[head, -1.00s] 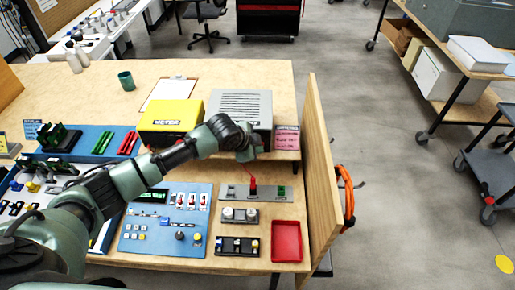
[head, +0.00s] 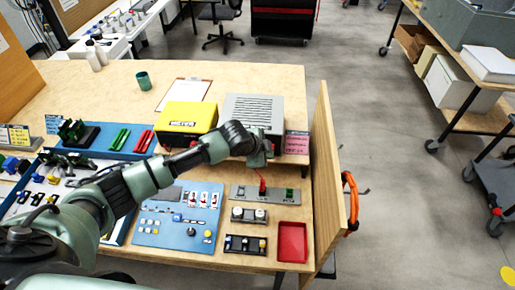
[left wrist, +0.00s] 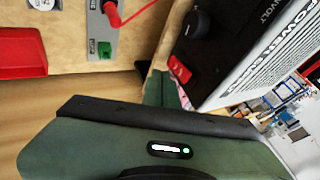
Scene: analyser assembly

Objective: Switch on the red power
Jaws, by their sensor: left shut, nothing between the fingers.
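The grey power supply (head: 253,107) stands on the raised shelf at the back right of the bench. The left wrist view shows its dark front (left wrist: 221,42) with a black knob and a red rocker switch (left wrist: 180,68). My left gripper (head: 262,158) is in front of the power supply, shut and empty. In the left wrist view its dark green fingers (left wrist: 168,90) end close beside the red switch. I cannot tell whether they touch it or which way the switch is set. My right gripper is out of view.
A yellow meter (head: 188,118) stands left of the power supply. Below the gripper is a grey socket strip (head: 240,192) with a red plug and a green socket. A red tray (head: 292,240) lies at the front right. A wooden side panel (head: 328,165) bounds the bench on the right.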

